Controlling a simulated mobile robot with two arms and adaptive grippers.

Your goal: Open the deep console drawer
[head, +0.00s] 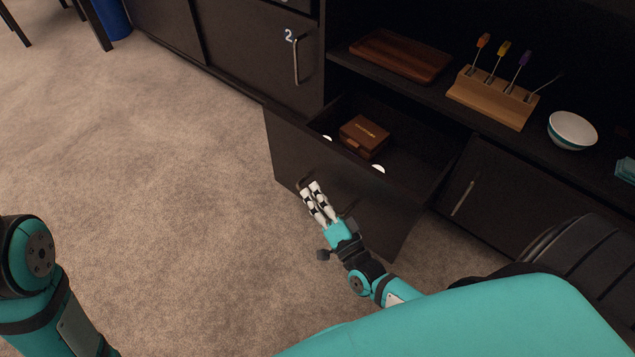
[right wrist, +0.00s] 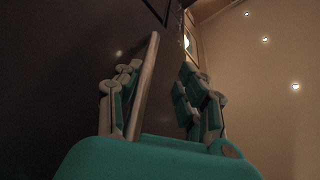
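The deep console drawer (head: 345,195) is pulled well out from the dark console, and its inside shows. A brown wooden box (head: 364,137) and small white round items (head: 378,169) lie in it. My right gripper (head: 315,198) is at the outer face of the drawer front. In the right wrist view, the drawer's bar handle (right wrist: 144,85) runs between the fingers of the gripper (right wrist: 158,95). The bar is close against the left fingers, with a gap to the right ones. Contact is hard to tell. My left arm shows at the lower left, but its gripper is out of view.
A cabinet door marked 2 (head: 262,50) is left of the drawer, and another handled front (head: 505,195) is right. The shelf above holds a wooden board (head: 400,56), a tool block (head: 492,97) and a bowl (head: 572,131). Carpet (head: 150,150) left of the drawer is clear.

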